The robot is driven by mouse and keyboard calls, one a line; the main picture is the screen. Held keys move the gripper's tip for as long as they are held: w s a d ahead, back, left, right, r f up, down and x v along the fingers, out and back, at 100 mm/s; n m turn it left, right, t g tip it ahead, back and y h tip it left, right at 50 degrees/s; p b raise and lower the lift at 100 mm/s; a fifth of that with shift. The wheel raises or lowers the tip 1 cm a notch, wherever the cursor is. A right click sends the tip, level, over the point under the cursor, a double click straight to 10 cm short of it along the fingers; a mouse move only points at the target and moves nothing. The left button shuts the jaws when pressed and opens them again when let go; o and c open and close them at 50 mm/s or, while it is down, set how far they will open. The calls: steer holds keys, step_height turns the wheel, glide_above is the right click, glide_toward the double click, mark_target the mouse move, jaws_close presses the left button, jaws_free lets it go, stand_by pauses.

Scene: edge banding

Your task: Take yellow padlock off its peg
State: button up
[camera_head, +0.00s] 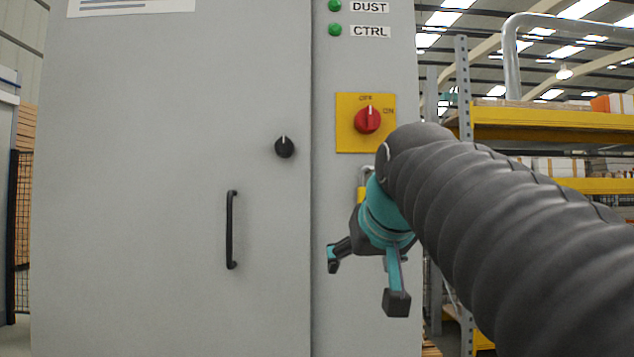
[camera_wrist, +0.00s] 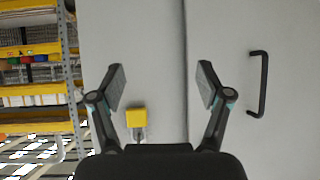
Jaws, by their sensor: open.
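The yellow padlock (camera_wrist: 136,118) hangs against the grey cabinet face in the wrist view, with its metal shackle partly showing. It lies beside my gripper's left finger and the gripper's dark body, apart from the fingertips. In the head view only a strip of the padlock (camera_head: 361,193) and its shackle show behind my arm. The peg itself cannot be made out. My gripper (camera_head: 364,283) is open and empty in front of the cabinet's right section. Its two spread fingers (camera_wrist: 161,82) also show in the wrist view, with bare cabinet between them.
The grey cabinet (camera_head: 170,120) has a black handle (camera_head: 232,230), a black knob (camera_head: 285,147) and a red rotary switch (camera_head: 368,119) on a yellow plate above the padlock. Yellow shelving (camera_head: 540,122) stands to the right. The cabinet face below my gripper is clear.

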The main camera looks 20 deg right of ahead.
steer(key=d+r+m+t+h+b, duration=0.1)
steer(key=d+r+t+h, duration=0.3)
steer(key=r, duration=1.1)
steer(key=w+d+f+y, duration=0.1)
steer(key=w+d, duration=0.1)
steer(key=w, duration=0.4)
steer(key=w+d+f+g+y, duration=0.1)
steer(key=w+d+f, duration=0.1)
steer(key=w, duration=0.5)
steer(key=shift+w+d+f, duration=0.15)
steer(key=shift+d+f, duration=0.1)
steer(key=shift+f, duration=0.05)
steer(key=c, duration=1.3)
steer(key=shift+o, duration=0.2)
steer(key=shift+r+p, duration=0.65)
steer(key=shift+r, duration=0.15)
steer(key=s+a+b, duration=0.2)
steer(key=s, duration=0.6)
steer(key=shift+s+a+b, duration=0.25)
steer(key=shift+s+b, duration=0.05)
steer(key=shift+s, duration=0.1)
